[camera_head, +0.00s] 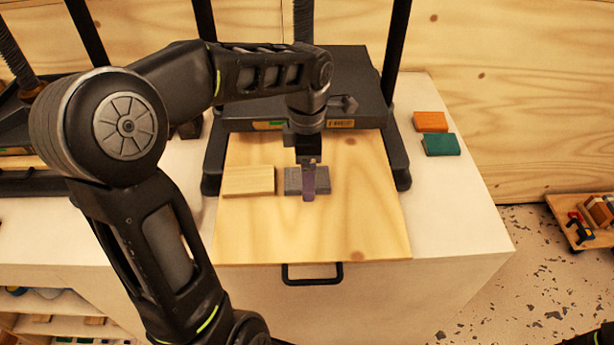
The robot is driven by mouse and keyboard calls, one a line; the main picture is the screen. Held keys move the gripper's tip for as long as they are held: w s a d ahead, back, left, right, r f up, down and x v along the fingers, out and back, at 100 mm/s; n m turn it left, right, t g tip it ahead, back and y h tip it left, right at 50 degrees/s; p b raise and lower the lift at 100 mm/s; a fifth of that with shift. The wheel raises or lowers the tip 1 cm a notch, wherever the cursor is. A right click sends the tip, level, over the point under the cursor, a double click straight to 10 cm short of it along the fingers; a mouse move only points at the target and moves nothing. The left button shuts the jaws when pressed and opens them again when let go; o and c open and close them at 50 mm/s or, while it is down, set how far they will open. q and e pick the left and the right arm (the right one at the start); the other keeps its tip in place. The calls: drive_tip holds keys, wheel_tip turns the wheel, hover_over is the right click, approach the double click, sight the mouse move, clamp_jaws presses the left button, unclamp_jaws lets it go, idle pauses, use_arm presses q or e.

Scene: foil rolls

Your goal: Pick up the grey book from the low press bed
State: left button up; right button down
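The grey book (321,180) lies flat on the light wooden press bed (312,235), right of a pale wood-coloured block (248,181). My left arm reaches in from the left over the bed. My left gripper (308,194) points down at the grey book, and its fingers overlap the middle of the book in this view. The fingers appear almost edge-on and hide part of the book, so I cannot tell whether they touch it or how far apart they are. My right gripper is not in view.
The dark press frame (395,160) stands around the back of the bed. A black handle (312,280) is at the bed's front. An orange block (430,121) and a green block (441,145) lie on the white table (455,215) at right. The bed's front part is clear.

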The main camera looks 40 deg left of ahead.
use_arm(q)
drive_tip(key=shift+f, duration=0.35)
idle(0.3)
drive_tip(key=c, duration=1.5)
